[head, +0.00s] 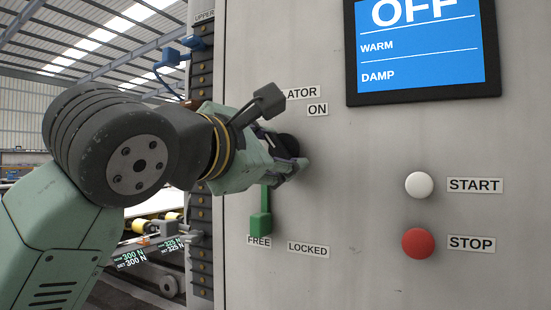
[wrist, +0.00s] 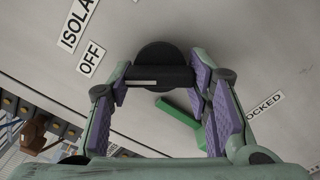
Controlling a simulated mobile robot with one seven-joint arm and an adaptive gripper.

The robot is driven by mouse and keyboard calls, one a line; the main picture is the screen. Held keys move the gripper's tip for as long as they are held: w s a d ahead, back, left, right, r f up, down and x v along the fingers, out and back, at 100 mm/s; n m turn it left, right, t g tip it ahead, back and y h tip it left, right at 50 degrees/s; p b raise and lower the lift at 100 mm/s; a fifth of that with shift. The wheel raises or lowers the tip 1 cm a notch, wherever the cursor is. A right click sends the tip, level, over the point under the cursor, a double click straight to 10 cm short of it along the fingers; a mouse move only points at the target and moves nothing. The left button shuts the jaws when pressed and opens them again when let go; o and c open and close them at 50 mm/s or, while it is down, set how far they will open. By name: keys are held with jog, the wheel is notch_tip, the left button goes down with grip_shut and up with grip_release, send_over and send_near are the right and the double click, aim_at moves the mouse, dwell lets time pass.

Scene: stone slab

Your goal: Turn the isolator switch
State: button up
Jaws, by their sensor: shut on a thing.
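The isolator switch is a round black knob with a raised bar (wrist: 158,54). In the wrist view a white mark lies on the left part of the bar, on the side nearer the OFF label (wrist: 90,57). My gripper (wrist: 160,82) has its purple-padded fingers on both ends of the bar, shut on it. In the head view my gripper (head: 292,160) reaches the panel from the left and covers much of the switch (head: 288,146). The ON label (head: 317,109) shows above right of it; the OFF label is hidden there.
A green lever (head: 261,222) hangs just below the switch, its end above the FREE label, left of LOCKED. It also shows close to my right finger in the wrist view (wrist: 180,112). A screen (head: 420,45) reads OFF. White START (head: 419,185) and red STOP (head: 418,243) buttons sit right.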

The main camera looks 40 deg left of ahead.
jog(key=shift+n, duration=0.3)
jog(key=o, duration=1.2)
jog(key=v, duration=1.2)
jog(key=shift+f, duration=0.1)
